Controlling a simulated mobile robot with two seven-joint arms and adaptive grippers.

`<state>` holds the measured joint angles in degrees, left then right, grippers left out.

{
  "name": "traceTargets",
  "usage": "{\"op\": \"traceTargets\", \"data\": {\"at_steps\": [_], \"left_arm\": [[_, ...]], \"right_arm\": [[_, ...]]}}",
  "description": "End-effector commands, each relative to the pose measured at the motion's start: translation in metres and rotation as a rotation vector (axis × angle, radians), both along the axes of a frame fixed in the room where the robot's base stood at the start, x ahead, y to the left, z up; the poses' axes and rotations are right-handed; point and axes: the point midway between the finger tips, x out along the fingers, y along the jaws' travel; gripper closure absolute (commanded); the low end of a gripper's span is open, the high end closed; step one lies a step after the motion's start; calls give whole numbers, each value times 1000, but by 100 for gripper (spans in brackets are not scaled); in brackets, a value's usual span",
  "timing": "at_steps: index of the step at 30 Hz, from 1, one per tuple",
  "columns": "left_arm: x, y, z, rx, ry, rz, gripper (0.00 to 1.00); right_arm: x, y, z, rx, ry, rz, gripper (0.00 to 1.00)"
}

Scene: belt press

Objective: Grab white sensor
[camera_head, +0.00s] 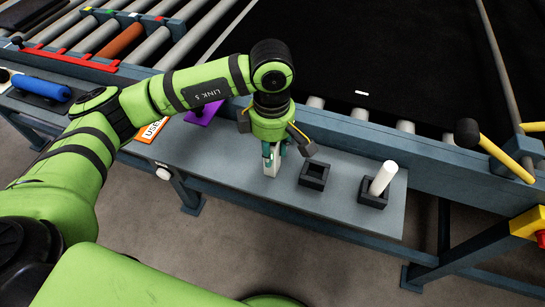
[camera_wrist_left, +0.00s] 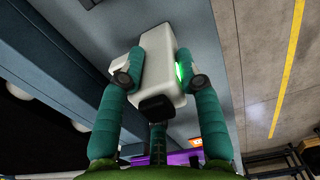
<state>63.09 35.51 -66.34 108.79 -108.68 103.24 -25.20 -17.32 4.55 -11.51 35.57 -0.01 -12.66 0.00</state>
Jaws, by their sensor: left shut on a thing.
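The white sensor (camera_wrist_left: 157,55) is a pale block with rounded edges, a black end and a green light on one side. It sits between the two teal fingers of my left gripper (camera_wrist_left: 152,76), one finger pressed on each side. In the head view, my left gripper (camera_head: 271,155) points down over the grey shelf, and part of the sensor (camera_head: 271,168) shows below it. I cannot tell whether the sensor still touches the shelf. My right gripper is not in view.
An empty black square holder (camera_head: 314,175) stands just right of the gripper. Another black holder (camera_head: 373,192) holds a tilted white cylinder (camera_head: 383,178). A purple item (camera_head: 203,114) and an orange-edged sign (camera_head: 153,130) lie left. A yellow-gripped lever (camera_head: 490,145) stands right.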

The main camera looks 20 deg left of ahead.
Motion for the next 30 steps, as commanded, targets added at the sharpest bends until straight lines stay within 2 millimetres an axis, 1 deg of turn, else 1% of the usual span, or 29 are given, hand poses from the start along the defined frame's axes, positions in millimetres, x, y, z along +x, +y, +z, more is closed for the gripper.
{"op": "traceTargets", "data": {"at_steps": [2,6,10,13,16,24,27,30], "left_arm": [[0,0,0,0,0,0,100],[0,0,1,0,0,0,100],[1,-1,8,-2,-3,0,100],[1,-1,20,-2,-6,-2,100],[2,-1,38,-2,-9,-1,100],[11,-62,74,-2,-5,-4,100],[15,-81,87,-1,-4,-3,100],[17,-96,97,0,-2,-2,100]], "right_arm": [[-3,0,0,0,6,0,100],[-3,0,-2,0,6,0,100],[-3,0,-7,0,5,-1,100],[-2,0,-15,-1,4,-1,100],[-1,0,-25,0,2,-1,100],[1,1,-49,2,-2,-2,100],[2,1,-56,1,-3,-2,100],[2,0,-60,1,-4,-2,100]]}}
